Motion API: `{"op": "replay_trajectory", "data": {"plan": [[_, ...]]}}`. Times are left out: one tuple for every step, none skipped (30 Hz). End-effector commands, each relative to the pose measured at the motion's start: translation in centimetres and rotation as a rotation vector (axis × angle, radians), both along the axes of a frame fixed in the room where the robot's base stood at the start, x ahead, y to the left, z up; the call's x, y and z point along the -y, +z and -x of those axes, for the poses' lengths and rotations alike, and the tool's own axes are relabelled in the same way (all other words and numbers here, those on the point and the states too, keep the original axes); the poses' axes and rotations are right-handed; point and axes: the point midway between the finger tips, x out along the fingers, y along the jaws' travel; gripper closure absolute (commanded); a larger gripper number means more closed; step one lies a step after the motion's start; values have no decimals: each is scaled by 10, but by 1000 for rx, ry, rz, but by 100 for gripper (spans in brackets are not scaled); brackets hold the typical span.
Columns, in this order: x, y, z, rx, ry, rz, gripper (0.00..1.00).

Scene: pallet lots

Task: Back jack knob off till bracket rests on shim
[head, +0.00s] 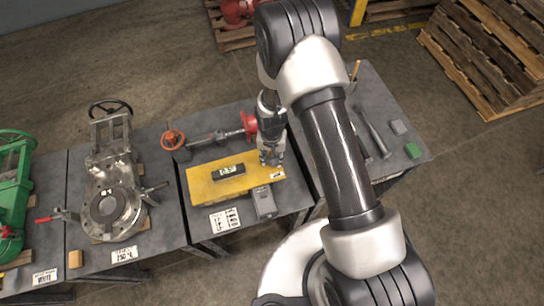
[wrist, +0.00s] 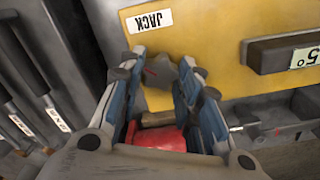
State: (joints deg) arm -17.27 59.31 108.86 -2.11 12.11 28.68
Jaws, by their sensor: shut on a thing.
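My gripper (head: 271,158) is at the back right corner of a yellow bracket plate (head: 210,186). In the head view the knob is hidden by my gripper. A black block (head: 229,171) with a white label lies on the plate; the label shows partly in the wrist view. I cannot make out a shim or any gap under the bracket.
A grey box-shaped device (head: 264,203) stands at the plate's front edge. A red-flanged valve rod (head: 215,136) lies behind it. A steel valve (head: 108,205) stands on the left bench. A hammer (head: 374,136) and green block (head: 412,151) lie on the right bench. Pallets (head: 490,60) stand beyond.

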Motion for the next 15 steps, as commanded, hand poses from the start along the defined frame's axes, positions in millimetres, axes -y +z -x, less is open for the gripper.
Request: {"op": "replay_trajectory", "data": {"plan": [[-1, 1, -1, 2, 45, -1, 92], [-1, 1, -1, 1, 73, -1, 92], [-1, 1, -1, 1, 112, 0, 92], [-1, 1, -1, 1, 140, 0, 92], [-1, 1, -1, 0, 168, 0, 92], [-1, 1, -1, 0, 206, 0, 92], [-1, 1, -1, 0, 235, 0, 92], [-1, 1, -1, 0, 263, 0, 92], [-1, 1, -1, -1, 301, 0, 92], [-1, 1, -1, -1, 330, 0, 92], [-1, 1, -1, 0, 358, 0, 92], [-1, 1, -1, -1, 396, 0, 92], [-1, 1, -1, -1, 425, 0, 92], [-1, 1, -1, -1, 453, 1, 92], [-1, 1, -1, -2, 491, 1, 92]]}}
